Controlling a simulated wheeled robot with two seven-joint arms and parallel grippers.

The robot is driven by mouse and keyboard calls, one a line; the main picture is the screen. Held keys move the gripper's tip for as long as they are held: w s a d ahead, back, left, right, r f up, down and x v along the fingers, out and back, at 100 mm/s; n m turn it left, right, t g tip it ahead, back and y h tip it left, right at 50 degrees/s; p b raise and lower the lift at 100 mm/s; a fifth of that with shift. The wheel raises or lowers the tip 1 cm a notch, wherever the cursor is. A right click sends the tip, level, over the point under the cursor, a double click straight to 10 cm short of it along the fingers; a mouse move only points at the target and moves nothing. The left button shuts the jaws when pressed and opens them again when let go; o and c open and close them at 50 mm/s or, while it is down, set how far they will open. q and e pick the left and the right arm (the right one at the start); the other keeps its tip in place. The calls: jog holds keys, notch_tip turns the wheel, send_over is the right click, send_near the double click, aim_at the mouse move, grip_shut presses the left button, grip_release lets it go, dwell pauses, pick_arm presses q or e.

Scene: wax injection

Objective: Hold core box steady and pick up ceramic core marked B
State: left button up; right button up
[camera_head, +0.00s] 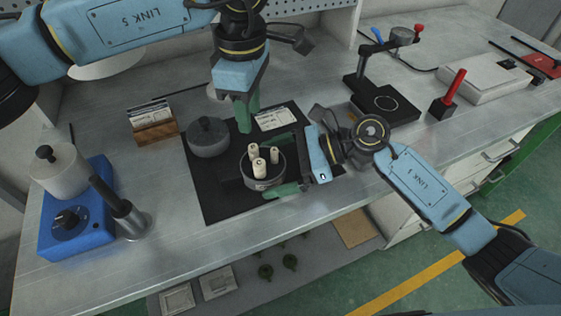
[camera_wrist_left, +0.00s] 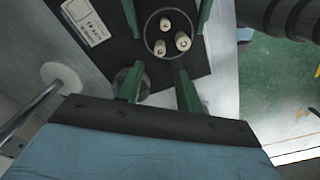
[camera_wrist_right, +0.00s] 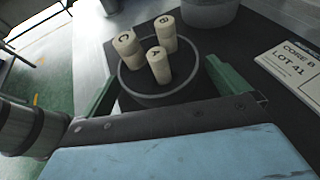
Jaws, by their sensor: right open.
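The core box (camera_head: 262,184) is a round grey open container on a dark mat. It holds three upright cream cores. In the right wrist view, core A (camera_wrist_right: 158,65) is nearest, core C (camera_wrist_right: 127,46) is left, and core B (camera_wrist_right: 166,32) stands behind; its letter is hard to read. Core B appears at the back left of the box in the head view (camera_head: 253,152). My right gripper (camera_head: 268,168) is open, its green fingers on either side of the box; contact is unclear. My left gripper (camera_head: 244,120) is open and empty, pointing down above and behind the box.
A grey lidded pot (camera_head: 208,140) stands left of the box. A card reading "CORE B LOT 41" (camera_wrist_right: 290,68) lies on the mat (camera_head: 222,205). A wooden card holder (camera_head: 155,132) and blue machine (camera_head: 75,225) stand left. A black plate (camera_head: 385,103) is at right.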

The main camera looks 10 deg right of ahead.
jog(key=shift+c, duration=0.3)
jog(key=c, duration=1.4)
pick_arm(q)
jog(key=shift+o, duration=0.7)
pick_arm(e)
jog(key=shift+c, duration=0.3)
pick_arm(q)
jog(key=s+r+m, duration=0.1)
jog(key=r+m, duration=0.1)
jog(key=m, duration=0.3)
jog(key=m+t, duration=0.2)
jog(key=m, duration=0.5)
send_over(253, 146)
jog(key=s, duration=0.2)
jog(key=f, duration=0.5)
jog(key=shift+w+a, duration=0.2)
jog(key=shift+a, duration=0.05)
jog(key=shift+w+d+f, duration=0.1)
jog(key=shift+w+f, duration=0.1)
jog(key=shift+f, duration=0.65)
jog(key=shift+w+d+f, duration=0.1)
jog(key=shift+w+f, duration=0.15)
jog(key=shift+f, duration=0.65)
jog(key=shift+w+d+f, duration=0.1)
jog(key=shift+w+f, duration=0.1)
jog(key=shift+f, duration=0.65)
